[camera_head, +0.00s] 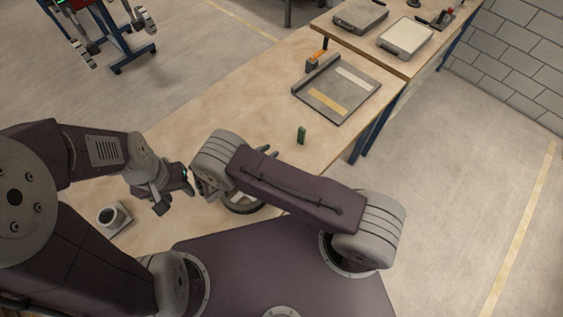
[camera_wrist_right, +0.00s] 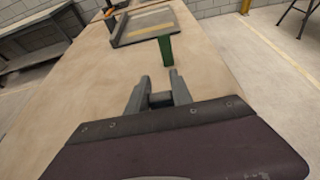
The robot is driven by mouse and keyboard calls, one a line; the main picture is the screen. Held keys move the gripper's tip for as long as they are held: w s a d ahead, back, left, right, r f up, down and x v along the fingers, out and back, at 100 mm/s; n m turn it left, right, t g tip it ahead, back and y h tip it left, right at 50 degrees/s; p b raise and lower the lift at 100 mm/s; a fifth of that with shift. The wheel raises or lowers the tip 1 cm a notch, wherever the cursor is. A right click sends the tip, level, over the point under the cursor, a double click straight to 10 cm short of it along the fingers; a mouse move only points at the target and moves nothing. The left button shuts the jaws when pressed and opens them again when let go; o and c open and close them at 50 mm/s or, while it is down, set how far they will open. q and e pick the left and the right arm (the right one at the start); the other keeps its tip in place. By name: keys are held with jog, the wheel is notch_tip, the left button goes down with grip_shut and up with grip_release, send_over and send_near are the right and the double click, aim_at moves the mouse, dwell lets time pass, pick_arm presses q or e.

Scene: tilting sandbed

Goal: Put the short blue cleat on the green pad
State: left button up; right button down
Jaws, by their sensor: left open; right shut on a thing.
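My right gripper (camera_wrist_right: 160,88) is shut on a small dark grey piece (camera_wrist_right: 160,99) low between its fingers; I cannot tell whether this is the blue cleat. In the head view my right arm hides most of this gripper, and only its fingertips (camera_head: 268,151) show past the arm. A small green upright block (camera_head: 301,134) stands on the bench; in the right wrist view the block (camera_wrist_right: 165,49) is ahead of the fingers, apart from them. My left gripper (camera_head: 174,195) is open and empty above the bench at left. I cannot make out a green pad.
A grey tray (camera_head: 308,105) with yellow and white strips lies beyond the green block, with an orange-handled tool (camera_head: 318,58) beside it. A cup (camera_head: 110,215) stands at near left. A round dish (camera_head: 243,207) is partly under my right arm. The middle bench (camera_head: 235,110) is clear.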

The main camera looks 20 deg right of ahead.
jog(key=f, duration=0.1)
jog(key=s+f+b, duration=0.1)
jog(key=f, duration=0.1)
jog(key=shift+d, duration=0.1)
jog(key=shift+w+f, duration=0.15)
jog(key=shift+w, duration=0.3)
jog(key=shift+s, duration=0.15)
jog(key=shift+f+b, duration=0.15)
jog(key=shift+b, duration=0.3)
jog(key=shift+f+b, duration=0.4)
pick_arm(q)
notch_tip(320, 180, down, 3)
jog(key=shift+s+f, duration=0.1)
jog(key=shift+f, duration=0.05)
pick_arm(e)
jog(key=c, duration=1.1)
grip_release()
jog(key=shift+c, duration=0.2)
